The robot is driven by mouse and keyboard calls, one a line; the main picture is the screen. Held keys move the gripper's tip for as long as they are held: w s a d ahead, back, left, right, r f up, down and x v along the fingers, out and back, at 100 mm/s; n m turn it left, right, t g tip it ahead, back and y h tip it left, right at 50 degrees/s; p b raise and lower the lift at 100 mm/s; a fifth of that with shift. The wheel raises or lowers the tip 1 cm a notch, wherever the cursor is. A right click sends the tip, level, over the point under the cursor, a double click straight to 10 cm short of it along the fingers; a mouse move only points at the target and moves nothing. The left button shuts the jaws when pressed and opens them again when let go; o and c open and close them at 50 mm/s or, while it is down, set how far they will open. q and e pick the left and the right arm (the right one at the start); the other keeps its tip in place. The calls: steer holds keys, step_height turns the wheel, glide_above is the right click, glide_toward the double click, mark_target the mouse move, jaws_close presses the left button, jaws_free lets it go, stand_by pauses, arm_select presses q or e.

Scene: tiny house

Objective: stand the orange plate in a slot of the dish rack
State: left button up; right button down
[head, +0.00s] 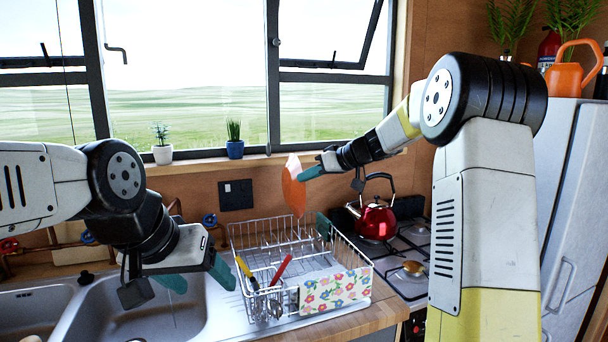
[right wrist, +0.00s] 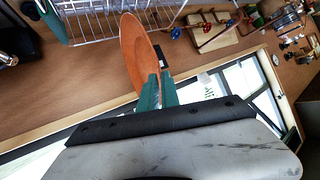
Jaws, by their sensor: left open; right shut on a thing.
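The orange plate (head: 294,186) is held on edge, upright, above the back of the dish rack in the head view. My right gripper (head: 306,174) is shut on its rim. In the right wrist view the plate (right wrist: 136,50) shows between the teal fingers of my right gripper (right wrist: 158,92). The wire dish rack (head: 345,245) stands on the counter below the plate; part of it also shows in the right wrist view (right wrist: 95,27). My left gripper (head: 197,277) is open and empty over the sink, left of the rack. Whether the plate touches the rack is hard to tell.
The rack holds a cutlery holder with yellow- and red-handled utensils (head: 280,271), and a floral cloth (head: 335,291) hangs on its front. A red kettle (head: 376,221) stands on the stove to the right. Potted plants (head: 235,148) line the sill behind. The sink (head: 150,310) is at left.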

mark_target(294, 197)
steer(key=shift+f, duration=2.45)
step_height(294, 197, down, 8)
steer(key=shift+f, duration=0.25)
stand_by(2.8)
steer(key=c, duration=1.5)
jaws_free()
steer(key=shift+f, duration=0.1)
steer(key=v, duration=0.8)
steer(key=shift+a, duration=0.15)
